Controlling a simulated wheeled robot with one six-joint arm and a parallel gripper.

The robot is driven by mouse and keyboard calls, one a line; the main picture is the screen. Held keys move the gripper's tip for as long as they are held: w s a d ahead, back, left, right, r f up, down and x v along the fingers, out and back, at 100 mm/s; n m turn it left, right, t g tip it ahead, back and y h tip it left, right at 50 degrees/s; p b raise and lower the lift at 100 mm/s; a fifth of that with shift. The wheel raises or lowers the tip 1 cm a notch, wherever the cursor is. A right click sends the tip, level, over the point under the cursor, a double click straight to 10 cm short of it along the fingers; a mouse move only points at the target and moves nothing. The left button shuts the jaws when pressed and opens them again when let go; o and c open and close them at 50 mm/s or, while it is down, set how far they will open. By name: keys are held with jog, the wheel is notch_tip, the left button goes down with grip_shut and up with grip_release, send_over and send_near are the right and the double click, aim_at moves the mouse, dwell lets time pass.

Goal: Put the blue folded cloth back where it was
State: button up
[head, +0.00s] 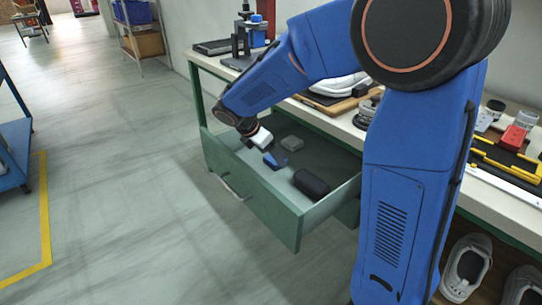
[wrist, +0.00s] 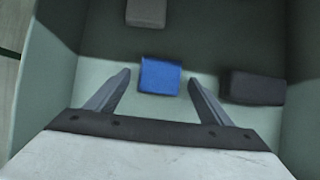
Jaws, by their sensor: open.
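The blue folded cloth (wrist: 160,76) lies on the floor of the open green drawer (head: 272,222), and it also shows in the head view (head: 270,160). My gripper (wrist: 158,82) is open above the drawer. Its two fingers stand on either side of the cloth in the wrist view, with gaps to both sides. In the head view my gripper (head: 274,158) partly overlaps the cloth. I cannot tell how high the fingertips are above it.
A black case (head: 312,183) lies right of the cloth in the drawer, and a grey block (head: 292,143) lies behind it. The drawer walls surround them. The floor left of the drawer is clear.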

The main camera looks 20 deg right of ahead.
jog(key=v, duration=1.1)
jog(key=shift+r, duration=0.2)
jog(key=shift+s+a, duration=0.1)
jog(key=shift+a, duration=0.05)
